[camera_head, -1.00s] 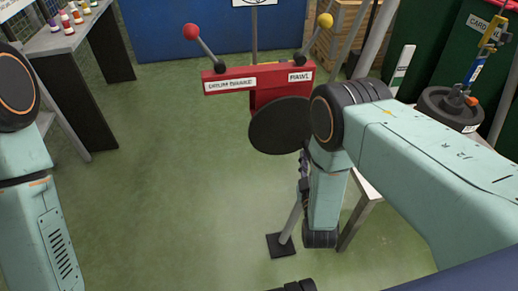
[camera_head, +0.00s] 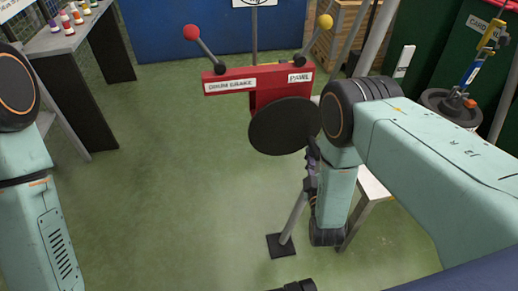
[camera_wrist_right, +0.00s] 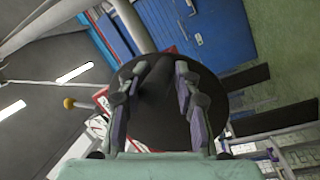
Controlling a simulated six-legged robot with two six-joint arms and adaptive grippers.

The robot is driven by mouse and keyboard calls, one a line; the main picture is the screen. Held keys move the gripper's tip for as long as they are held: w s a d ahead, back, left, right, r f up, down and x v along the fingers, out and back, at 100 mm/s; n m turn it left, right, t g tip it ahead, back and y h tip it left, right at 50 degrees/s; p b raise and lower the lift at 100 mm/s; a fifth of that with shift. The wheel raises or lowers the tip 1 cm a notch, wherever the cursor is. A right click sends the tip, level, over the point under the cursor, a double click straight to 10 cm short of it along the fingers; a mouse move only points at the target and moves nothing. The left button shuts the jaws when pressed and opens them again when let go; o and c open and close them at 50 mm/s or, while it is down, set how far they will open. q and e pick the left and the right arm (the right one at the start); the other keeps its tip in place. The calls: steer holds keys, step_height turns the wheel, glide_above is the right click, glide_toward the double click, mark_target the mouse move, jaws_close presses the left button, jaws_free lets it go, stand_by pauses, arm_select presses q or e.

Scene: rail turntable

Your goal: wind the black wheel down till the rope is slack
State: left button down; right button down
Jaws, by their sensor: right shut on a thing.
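The black wheel (camera_head: 283,126) is a dark disc below the red housing (camera_head: 258,80), which carries DRUM BRAKE and PAWL labels. My right gripper (camera_head: 311,160) is at the wheel's right side, partly hidden by my arm. In the right wrist view the gripper (camera_wrist_right: 157,74) is shut on a dark grip in front of the wheel (camera_wrist_right: 207,88), with a finger on each side. A red-knobbed lever (camera_head: 192,32) and a yellow-knobbed lever (camera_head: 325,20) rise from the housing. I cannot make out the rope.
A pale bench (camera_head: 372,185) stands right of the wheel, close to my right arm. A grey post with a dark foot (camera_head: 281,245) is below the wheel. A table with small bottles (camera_head: 60,40) is at the upper left. The green floor at centre left is clear.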

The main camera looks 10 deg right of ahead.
steer(key=shift+w+d+r+n, duration=0.1)
steer(key=shift+d+r+n, duration=0.2)
steer(key=shift+r, duration=0.15)
steer(key=shift+d+r+n+t+p, duration=0.25)
steer(key=shift+r+n, duration=0.25)
steer(key=shift+n, duration=0.3)
steer(key=c, duration=1.4)
jaws_free()
steer(key=o, duration=0.5)
steer(key=shift+a+f+y, duration=0.1)
steer(key=shift+y, duration=0.2)
steer(key=shift+s, duration=0.2)
steer(key=shift+s+p, duration=0.8)
steer(key=shift+s, duration=0.55)
steer(key=shift+s+p, duration=2.6)
steer(key=shift+p, duration=2.6)
